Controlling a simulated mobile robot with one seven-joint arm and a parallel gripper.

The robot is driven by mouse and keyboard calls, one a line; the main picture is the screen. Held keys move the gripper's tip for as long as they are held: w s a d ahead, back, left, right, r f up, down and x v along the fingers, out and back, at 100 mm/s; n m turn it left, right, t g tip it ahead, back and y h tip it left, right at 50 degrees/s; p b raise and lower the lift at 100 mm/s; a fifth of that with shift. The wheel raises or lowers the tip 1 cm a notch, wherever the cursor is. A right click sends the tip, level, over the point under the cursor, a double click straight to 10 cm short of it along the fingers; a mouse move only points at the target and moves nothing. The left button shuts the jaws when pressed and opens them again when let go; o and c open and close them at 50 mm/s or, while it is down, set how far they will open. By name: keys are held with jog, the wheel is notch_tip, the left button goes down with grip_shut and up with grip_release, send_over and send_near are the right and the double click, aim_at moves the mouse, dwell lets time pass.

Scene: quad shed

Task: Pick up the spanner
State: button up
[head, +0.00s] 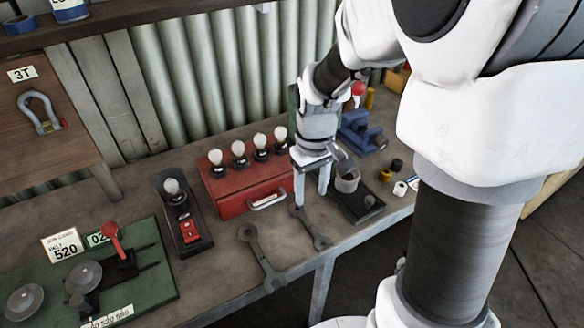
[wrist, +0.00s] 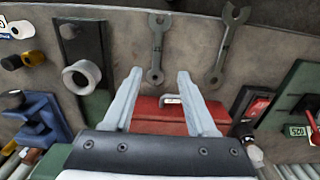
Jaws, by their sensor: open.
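Two grey metal spanners lie flat on the bench in front of the red box. One spanner (head: 262,258) is further left in the head view and shows on the right in the wrist view (wrist: 229,48). The other spanner (head: 310,228) is at my gripper and shows near the middle top in the wrist view (wrist: 157,48). My gripper (head: 311,198) points down, open and empty, its fingers apart. In the wrist view, the fingertips (wrist: 160,72) stand on either side of the nearer spanner's lower end. I cannot tell their exact height above the bench.
The red box (head: 228,190) with several bulbs stands just behind the spanners. A dark plate with a grey ring (head: 347,182) is close to the right. A blue vice-like tool (head: 358,132) is behind it. A bulb switch unit (head: 186,222) stands left. Bench front is clear.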

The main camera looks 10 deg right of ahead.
send_over(311, 227)
jog(key=f, duration=0.6)
jog(key=shift+a+f, duration=0.25)
jog(key=shift+f, duration=0.05)
jog(key=f, duration=0.4)
jog(key=shift+s+d+b, duration=0.1)
jog(key=shift+d+b, duration=0.2)
jog(key=shift+f, duration=0.65)
grip_shut()
